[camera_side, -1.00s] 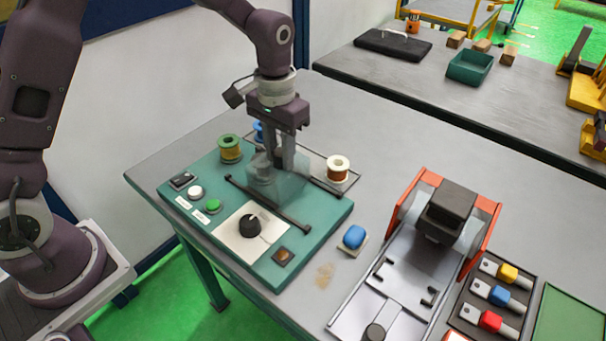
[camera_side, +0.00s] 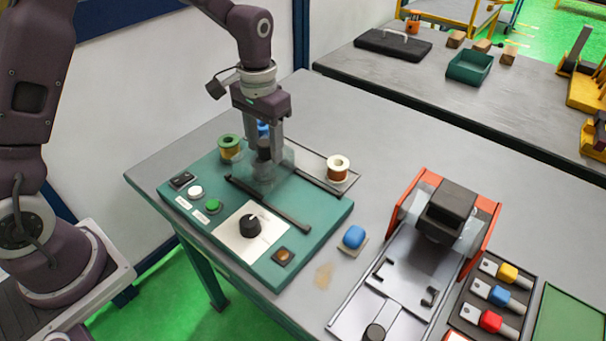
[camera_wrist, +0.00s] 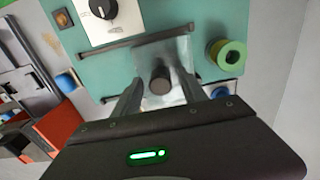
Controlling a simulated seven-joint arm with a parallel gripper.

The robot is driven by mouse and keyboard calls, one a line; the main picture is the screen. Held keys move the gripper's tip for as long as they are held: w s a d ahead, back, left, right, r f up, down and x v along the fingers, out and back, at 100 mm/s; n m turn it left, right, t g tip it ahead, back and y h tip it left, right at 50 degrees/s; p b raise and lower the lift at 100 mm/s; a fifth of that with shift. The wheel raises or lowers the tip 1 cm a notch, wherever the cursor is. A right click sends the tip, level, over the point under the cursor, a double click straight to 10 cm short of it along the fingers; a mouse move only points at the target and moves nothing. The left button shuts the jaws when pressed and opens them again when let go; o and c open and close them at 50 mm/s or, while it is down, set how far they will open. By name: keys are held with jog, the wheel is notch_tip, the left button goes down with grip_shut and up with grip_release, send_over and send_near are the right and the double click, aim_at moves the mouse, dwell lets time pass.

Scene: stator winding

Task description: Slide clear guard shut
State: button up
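The clear guard (camera_side: 268,178) is a see-through box on the green panel (camera_side: 325,212), between two dark rails (camera_side: 280,212). It also shows in the wrist view (camera_wrist: 170,50), where a dark round post (camera_wrist: 160,80) appears at its near end. I cannot tell whether the post is fixed to the guard. In the wrist view the fingers (camera_wrist: 162,88) stand apart on either side of the post, with gaps showing. The fingertips are partly hidden in the side view.
A green-rimmed spool (camera_side: 230,147) stands left of the guard, a blue one (camera_side: 262,130) behind it, and a white-rimmed copper spool (camera_side: 338,168) to the right. A black knob (camera_side: 250,225) and several buttons sit in front. An orange-sided fixture (camera_side: 488,225) stands farther right.

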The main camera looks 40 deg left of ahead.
jog(key=shift+r, duration=2.95)
jog(key=s+r+t, duration=0.3)
jog(key=s+r, duration=0.8)
jog(key=s, duration=0.2)
jog(key=s+t, duration=0.2)
jog(key=s, duration=1)
jog(key=shift+d+f+t, duration=0.15)
jog(key=shift+f+t, duration=0.05)
jog(key=shift+t, duration=0.1)
